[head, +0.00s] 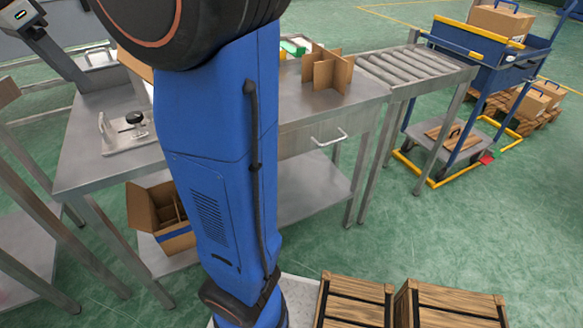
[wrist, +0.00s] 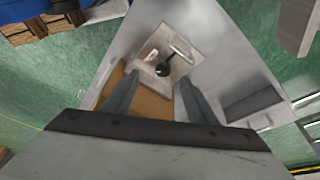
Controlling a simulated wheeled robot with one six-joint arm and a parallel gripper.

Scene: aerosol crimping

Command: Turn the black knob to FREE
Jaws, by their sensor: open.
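The black knob (head: 134,118) sits on a pale metal plate fixture (head: 128,140) at the left part of the steel table in the head view. It also shows in the wrist view (wrist: 163,69), beyond my fingertips, with the plate around it. A metal handle or bar stands beside the knob on the plate. My gripper (wrist: 157,90) is open in the wrist view, its two fingers apart and nothing between them touching. The knob lies ahead of the gap, apart from the fingers. The knob's marking cannot be read. My gripper is not visible in the head view.
The steel table (head: 85,165) holds a cardboard divider (head: 327,72) and joins a roller conveyor (head: 415,65). My blue arm hides the table's middle. A cardboard box (head: 160,215) sits on the lower shelf. A blue cart (head: 480,70) stands at right, wooden crates (head: 355,303) in front.

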